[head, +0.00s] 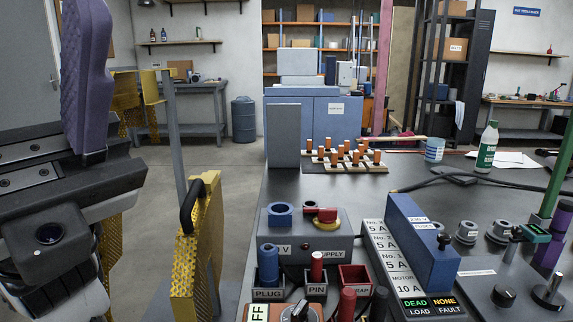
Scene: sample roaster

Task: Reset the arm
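My gripper (60,110) is at the far left of the head view, raised beside the bench and pointing up. One purple finger (86,75) stands upright on its dark rail. The space to the left of this finger is empty, and the other finger is outside the picture. The gripper looks open and holds nothing that I can see. A small camera housing (48,235) sits on my wrist below the rail. My gripper touches nothing in view.
The dark bench (330,200) bears a supply box (310,250), a blue block (420,240), a white-green bottle (487,148) and orange-topped pegs (345,155). A yellow panel with a black handle (205,250) stands between my arm and the bench.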

